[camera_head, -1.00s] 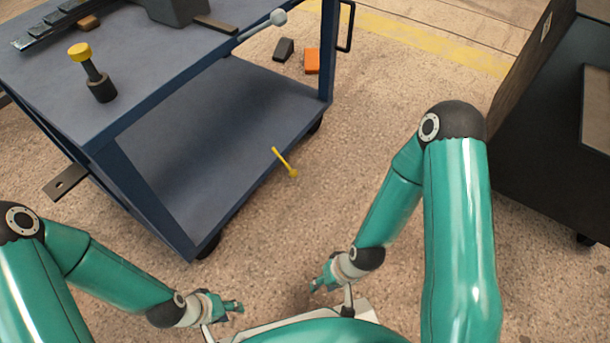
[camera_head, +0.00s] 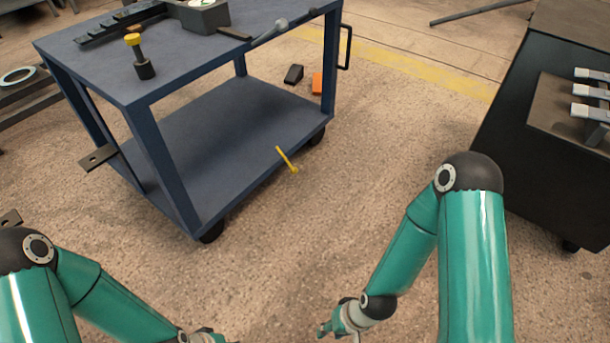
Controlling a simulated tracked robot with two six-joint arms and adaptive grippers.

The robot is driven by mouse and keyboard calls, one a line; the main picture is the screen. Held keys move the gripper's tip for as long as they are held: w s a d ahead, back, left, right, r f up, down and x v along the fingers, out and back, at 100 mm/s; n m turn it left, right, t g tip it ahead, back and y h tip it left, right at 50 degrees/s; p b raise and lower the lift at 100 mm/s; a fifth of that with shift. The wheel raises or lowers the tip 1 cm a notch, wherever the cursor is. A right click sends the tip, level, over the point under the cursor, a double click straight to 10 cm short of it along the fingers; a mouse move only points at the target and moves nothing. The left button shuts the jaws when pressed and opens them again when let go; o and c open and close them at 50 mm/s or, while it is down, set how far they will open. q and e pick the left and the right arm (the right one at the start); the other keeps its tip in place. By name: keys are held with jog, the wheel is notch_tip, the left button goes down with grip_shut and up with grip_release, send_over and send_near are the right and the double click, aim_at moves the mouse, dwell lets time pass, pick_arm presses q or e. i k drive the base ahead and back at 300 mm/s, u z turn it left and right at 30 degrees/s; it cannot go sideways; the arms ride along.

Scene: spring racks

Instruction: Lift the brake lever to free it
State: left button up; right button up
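The blue cart (camera_head: 58,46) stands ahead on the left. A yellow lever (camera_head: 287,160) sticks out at the near edge of its lower shelf, tilted. A grey rod with a round knob (camera_head: 281,24) sticks out at the edge of the cart's top. I cannot tell for sure which of the two is the brake lever. My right gripper (camera_head: 325,329) is low at the bottom edge, well short of the cart and touching nothing visible. My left gripper (camera_head: 216,337) is mostly cut off at the bottom edge. Neither gripper's opening can be made out.
On the cart top are a yellow-capped post (camera_head: 139,58) and a grey box (camera_head: 205,17). A black wedge (camera_head: 293,74) and an orange block (camera_head: 317,83) lie on the floor behind. A dark cabinet (camera_head: 520,135) stands right. The floor between is clear.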

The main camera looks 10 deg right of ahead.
aim_at(292, 170)
jog(key=u, duration=0.15)
jog(key=i, duration=0.9)
jog(key=z, duration=0.05)
